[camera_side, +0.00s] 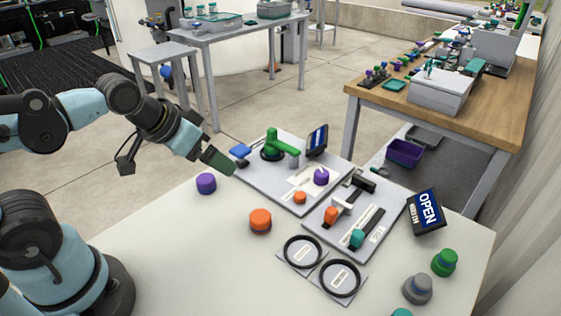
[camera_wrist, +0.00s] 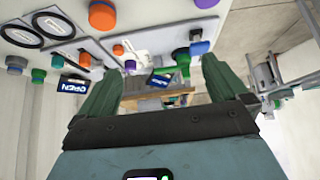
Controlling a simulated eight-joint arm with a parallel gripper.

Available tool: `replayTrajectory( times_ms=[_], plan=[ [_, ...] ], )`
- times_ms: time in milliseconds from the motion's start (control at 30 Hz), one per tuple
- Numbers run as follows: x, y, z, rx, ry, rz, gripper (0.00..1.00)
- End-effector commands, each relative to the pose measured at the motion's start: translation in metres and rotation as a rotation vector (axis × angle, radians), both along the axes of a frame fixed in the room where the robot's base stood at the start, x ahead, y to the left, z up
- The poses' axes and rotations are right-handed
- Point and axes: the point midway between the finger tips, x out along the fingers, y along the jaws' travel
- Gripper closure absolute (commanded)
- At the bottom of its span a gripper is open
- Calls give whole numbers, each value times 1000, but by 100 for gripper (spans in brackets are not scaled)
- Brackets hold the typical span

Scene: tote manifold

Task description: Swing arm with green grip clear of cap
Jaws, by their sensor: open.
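The swing arm with the green grip (camera_side: 283,145) stands on a round black base on the rear grey plate (camera_side: 256,186) in the side view. It reaches right from its pivot. A purple cap (camera_side: 321,176) and a smaller orange cap (camera_side: 299,197) are on the same plate, in front of and right of the arm. Which cap the arm belongs to is unclear. My gripper (camera_side: 218,160) is left of the plate, above the table and apart from the green grip. In the wrist view its fingers (camera_wrist: 157,66) are spread, with nothing held; the plates lie beyond them.
A blue part (camera_side: 240,151) is at the plate's left corner. Loose purple (camera_side: 206,183) and orange (camera_side: 260,221) pieces lie nearby. A second plate (camera_side: 374,236), two black rings (camera_side: 303,251) and an OPEN sign (camera_side: 427,210) are to the right.

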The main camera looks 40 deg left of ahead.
Motion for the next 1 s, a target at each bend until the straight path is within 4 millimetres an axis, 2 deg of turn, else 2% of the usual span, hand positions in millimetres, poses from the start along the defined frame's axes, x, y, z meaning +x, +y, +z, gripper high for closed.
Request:
replayTrajectory(
  times_ms=[400, 433, 567, 767, 1000],
  plan=[
    [0, 0, 0, 0, 0, 0, 0],
    [0, 0, 0, 0, 0, 0, 2],
    [3, 1, 4, 1, 8, 1, 21],
    [30, 4, 33, 6, 76, 3, 51],
    [82, 12, 69, 12, 202, 5, 51]
  ],
)
